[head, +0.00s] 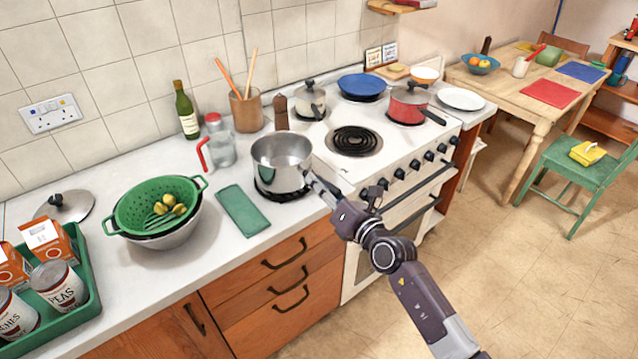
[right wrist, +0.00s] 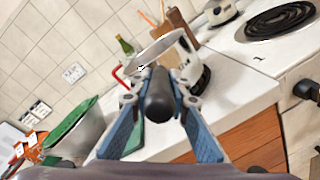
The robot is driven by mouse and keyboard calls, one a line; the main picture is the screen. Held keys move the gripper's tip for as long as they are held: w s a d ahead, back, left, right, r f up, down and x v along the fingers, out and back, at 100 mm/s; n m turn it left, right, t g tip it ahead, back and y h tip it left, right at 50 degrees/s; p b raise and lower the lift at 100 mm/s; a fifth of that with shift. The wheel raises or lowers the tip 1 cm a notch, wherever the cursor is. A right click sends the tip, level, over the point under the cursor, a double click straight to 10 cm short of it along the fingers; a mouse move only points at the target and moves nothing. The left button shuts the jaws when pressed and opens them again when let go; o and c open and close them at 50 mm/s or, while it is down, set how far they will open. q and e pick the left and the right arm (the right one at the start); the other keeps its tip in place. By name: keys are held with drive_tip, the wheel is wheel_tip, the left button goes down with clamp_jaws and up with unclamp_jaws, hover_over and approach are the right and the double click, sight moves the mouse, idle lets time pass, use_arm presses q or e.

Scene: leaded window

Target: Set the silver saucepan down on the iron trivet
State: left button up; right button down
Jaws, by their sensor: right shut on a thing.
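The silver saucepan (head: 281,163) is upright at the counter's edge, left of the stove. It also shows in the right wrist view (right wrist: 157,48). My right gripper (head: 318,184) is shut on its handle, the dark bar (right wrist: 158,95) between the fingers in the right wrist view. The black iron trivet (head: 283,197) lies on the counter directly under the pan, mostly hidden by it. I cannot tell whether the pan's base touches the trivet or hangs just above it. My left gripper is not in view.
A green cloth (head: 243,210) lies left of the pan. A glass jug (head: 220,150) and a utensil pot (head: 246,111) stand behind it. A green colander (head: 155,205) is further left. The stove (head: 390,150) on the right has a bare coil burner (head: 355,140).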

drive_tip(key=shift+f+b, duration=0.4)
drive_tip(key=shift+f, duration=0.05)
idle(0.7)
